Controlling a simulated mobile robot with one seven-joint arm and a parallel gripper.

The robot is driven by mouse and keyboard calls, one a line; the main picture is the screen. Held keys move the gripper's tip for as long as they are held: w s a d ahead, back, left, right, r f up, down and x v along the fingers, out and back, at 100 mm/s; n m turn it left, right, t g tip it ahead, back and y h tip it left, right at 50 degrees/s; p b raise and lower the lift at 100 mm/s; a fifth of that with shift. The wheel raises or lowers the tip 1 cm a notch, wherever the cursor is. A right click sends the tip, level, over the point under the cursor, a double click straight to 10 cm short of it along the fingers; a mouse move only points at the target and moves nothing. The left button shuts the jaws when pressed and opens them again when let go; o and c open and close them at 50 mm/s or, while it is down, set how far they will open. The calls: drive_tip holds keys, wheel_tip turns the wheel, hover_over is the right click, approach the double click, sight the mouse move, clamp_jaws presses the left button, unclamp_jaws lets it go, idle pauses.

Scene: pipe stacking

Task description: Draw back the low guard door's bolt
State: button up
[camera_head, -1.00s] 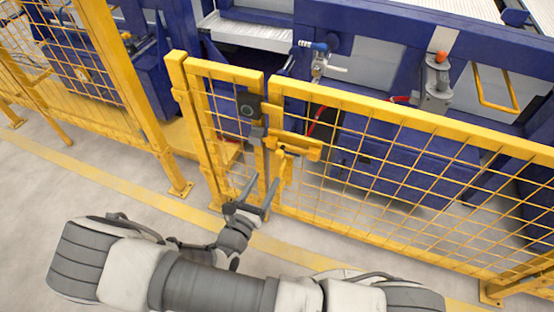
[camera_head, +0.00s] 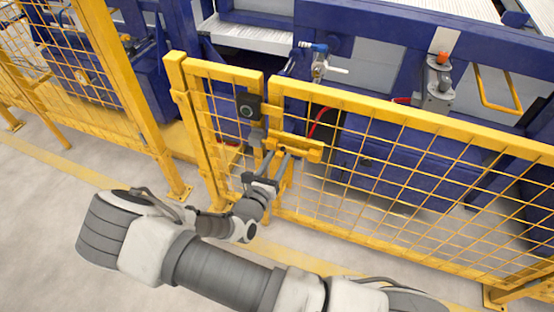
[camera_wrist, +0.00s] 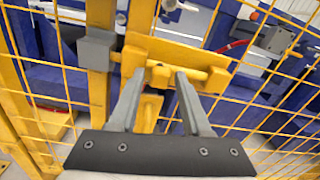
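The low guard door is yellow mesh in the head view, with a long panel (camera_head: 410,118) right of a narrow panel (camera_head: 222,72); I cannot tell which swings. The bolt (camera_head: 305,147) is a yellow plate and rod near the panels' meeting edges. In the wrist view the bolt's plate (camera_wrist: 165,50), rod (camera_wrist: 195,75) and hanging yellow handle (camera_wrist: 148,112) show beside a grey block (camera_wrist: 97,50). My gripper (camera_head: 277,155) is at the bolt, open. In the wrist view its fingertips (camera_wrist: 159,74) stand apart on either side of the rod's knob; contact cannot be told.
A dark lock box (camera_head: 248,107) sits above the grey block at the panel gap. Taller yellow fencing (camera_head: 110,60) stands to the left. Blue machinery (camera_head: 375,165) lies behind the mesh. The floor (camera_head: 45,215) before the fence is clear.

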clamp_jaws()
idle(1.1)
